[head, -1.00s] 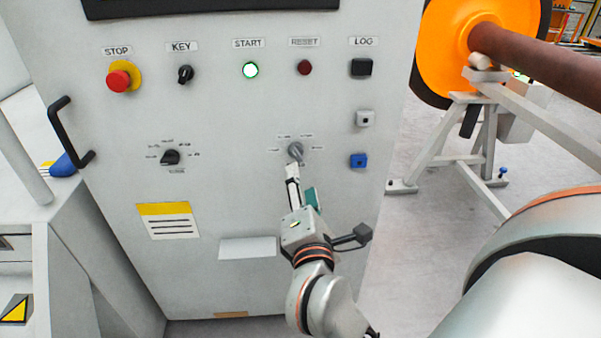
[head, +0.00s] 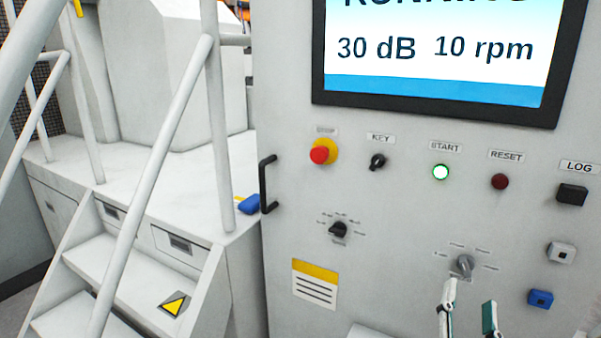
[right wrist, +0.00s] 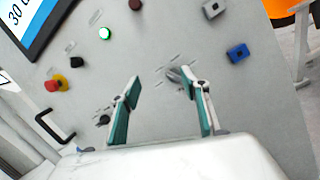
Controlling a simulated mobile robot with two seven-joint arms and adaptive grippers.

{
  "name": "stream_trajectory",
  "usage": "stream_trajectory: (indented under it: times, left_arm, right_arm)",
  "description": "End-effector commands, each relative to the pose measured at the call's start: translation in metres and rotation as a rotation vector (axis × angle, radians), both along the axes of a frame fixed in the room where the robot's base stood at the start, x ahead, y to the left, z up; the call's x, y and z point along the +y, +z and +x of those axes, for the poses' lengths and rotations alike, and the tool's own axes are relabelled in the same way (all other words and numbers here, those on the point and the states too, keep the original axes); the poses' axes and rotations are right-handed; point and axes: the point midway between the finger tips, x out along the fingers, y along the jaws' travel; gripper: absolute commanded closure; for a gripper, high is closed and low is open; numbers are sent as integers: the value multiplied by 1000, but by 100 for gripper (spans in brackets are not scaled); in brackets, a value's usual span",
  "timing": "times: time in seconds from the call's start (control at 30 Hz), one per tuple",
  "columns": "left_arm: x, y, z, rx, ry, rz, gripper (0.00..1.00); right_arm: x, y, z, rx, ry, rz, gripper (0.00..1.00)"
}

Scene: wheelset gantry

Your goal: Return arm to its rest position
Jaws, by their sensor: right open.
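My right gripper (head: 468,318) shows at the lower right of the head view, in front of the control panel (head: 400,285). Its two fingers are apart and nothing is between them. In the right wrist view the open fingers (right wrist: 160,98) frame bare panel, with the grey rotary knob (right wrist: 173,75) just beyond the right fingertip. The same knob shows above the fingers in the head view (head: 465,265). I cannot tell the exact gap between fingers and knob. The rest of my right arm is out of the head view. My left gripper is not in view.
The panel's screen (head: 435,50) reads 30 dB and 10 rpm. Below are the red stop button (head: 320,155), key switch (head: 377,162), lit start button (head: 440,172), reset button (head: 499,181) and black rotary knob (head: 339,230). White steps (head: 120,265) with railings stand left.

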Motion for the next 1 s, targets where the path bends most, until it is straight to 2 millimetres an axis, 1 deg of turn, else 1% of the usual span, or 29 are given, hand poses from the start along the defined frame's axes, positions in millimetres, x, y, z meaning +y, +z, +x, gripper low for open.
stream_trajectory:
  times: [0.03, 0.07, 0.1, 0.17, 0.2, 0.23, 0.27, 0.3, 0.37, 0.4, 0.47, 0.5, 0.57, 0.6, 0.63, 0.7, 0.8, 0.9, 1.0]
  left_arm:
    - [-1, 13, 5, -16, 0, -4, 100]
    - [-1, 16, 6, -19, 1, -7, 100]
    - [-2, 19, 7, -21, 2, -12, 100]
    - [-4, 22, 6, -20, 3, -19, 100]
    - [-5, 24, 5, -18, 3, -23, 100]
    - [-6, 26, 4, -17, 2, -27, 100]
    - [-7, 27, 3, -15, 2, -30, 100]
    - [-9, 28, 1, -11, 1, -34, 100]
    - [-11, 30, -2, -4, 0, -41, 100]
    - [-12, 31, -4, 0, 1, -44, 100]
    - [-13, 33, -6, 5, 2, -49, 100]
    - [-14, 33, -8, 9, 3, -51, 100]
    - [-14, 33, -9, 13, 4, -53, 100]
    - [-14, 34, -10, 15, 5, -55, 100]
    - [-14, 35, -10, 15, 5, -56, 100]
    - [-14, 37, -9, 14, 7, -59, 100]
    - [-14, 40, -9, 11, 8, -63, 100]
    - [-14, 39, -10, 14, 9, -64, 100]
    - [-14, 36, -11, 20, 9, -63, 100]
  right_arm:
    - [11, 10, -2, 60, -11, -252, 54]
    - [20, 12, -3, 101, -18, -415, 54]
    - [34, 11, -4, 155, -24, -636, 54]
    - [58, 1, -4, 235, -30, -969, 54]
    - [74, -10, -6, 285, -30, -1191, 54]
    - [87, -22, -7, 320, -29, -1360, 54]
    - [99, -36, -9, 352, -23, -1529, 54]
    - [114, -59, -13, 389, -14, -1755, 54]
    - [132, -96, -22, 428, 7, -2077, 54]
    - [139, -122, -30, 441, 25, -2273, 54]
    - [146, -161, -43, 443, 59, -2551, 54]
    - [148, -187, -54, 433, 86, -2725, 54]
    - [146, -224, -71, 400, 128, -2967, 54]
    - [142, -245, -83, 370, 158, -3112, 54]
    - [139, -260, -92, -324, -171, 3028, 54]
    - [130, -289, -110, -226, -193, 2841, 54]
    - [117, -318, -131, -126, -216, 2648, 54]
    - [109, -333, -143, -70, -226, 2543, 54]
    - [106, -338, -148, -50, -229, 2505, 54]
